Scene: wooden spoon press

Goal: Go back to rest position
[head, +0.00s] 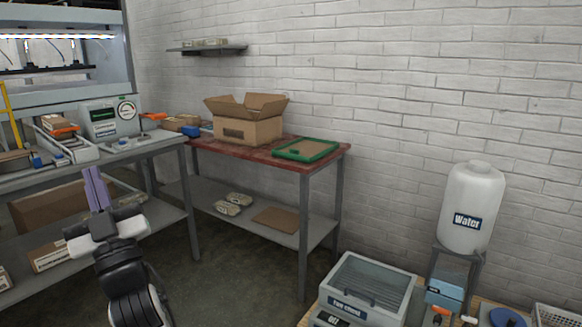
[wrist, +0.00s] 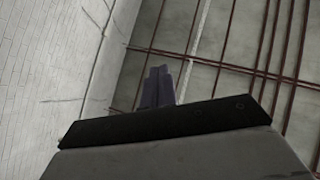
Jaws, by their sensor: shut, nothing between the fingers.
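My gripper (head: 95,188) is at the left of the head view, raised in front of the grey workbench. Its purple fingers point up and are together, with nothing between them. In the wrist view the closed fingers (wrist: 157,87) point toward the ceiling and the white brick wall. The fingers touch nothing that I can see. No spoon shows in either view.
A red-topped table (head: 334,153) holds an open cardboard box (head: 250,130) and a green-framed tray (head: 306,149). The grey workbench (head: 150,146) carries a dial machine (head: 108,120). A water tank (head: 472,210) and a clear-lidded chest (head: 366,287) stand at the right. Floor is clear in the middle.

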